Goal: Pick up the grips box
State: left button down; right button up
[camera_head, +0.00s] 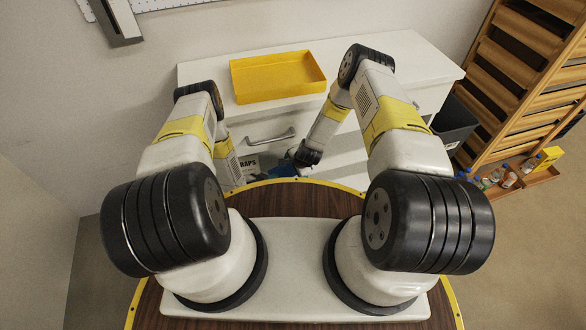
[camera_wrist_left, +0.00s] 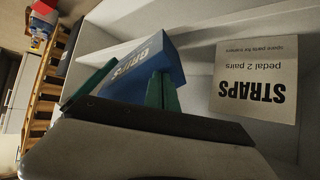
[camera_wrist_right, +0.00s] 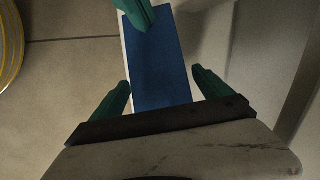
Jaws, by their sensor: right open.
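The grips box (camera_wrist_left: 147,72) is blue with a white edge and "GRIPS" lettering, and is tilted in the left wrist view. My left gripper (camera_wrist_left: 125,92) has its green fingers on opposite sides of this box and holds it. In the right wrist view, the blue box face (camera_wrist_right: 162,70) stands over the floor, with one green left finger across its top. My right gripper (camera_wrist_right: 160,92) is open, its fingers apart on either side of the box's near end.
A white straps box (camera_wrist_left: 253,85) stands inside the open drawer of a white cabinet (camera_head: 400,50). A yellow tray (camera_head: 278,77) sits on top. At the right are a dark bin (camera_head: 452,125) and a wooden rack (camera_head: 520,60) with bottles.

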jog(key=shift+w+a+f, duration=0.1)
jog(key=shift+w+f, duration=0.05)
jog(key=shift+f, duration=0.15)
jog(key=shift+c, duration=0.4)
jog(key=c, duration=1.6)
pick_arm(q)
jog(key=shift+r, duration=0.6)
pick_arm(e)
jog(key=shift+c, duration=0.2)
pick_arm(q)
jog(key=v, duration=1.2)
jog(key=shift+w+a, duration=0.1)
jog(key=shift+a, duration=0.05)
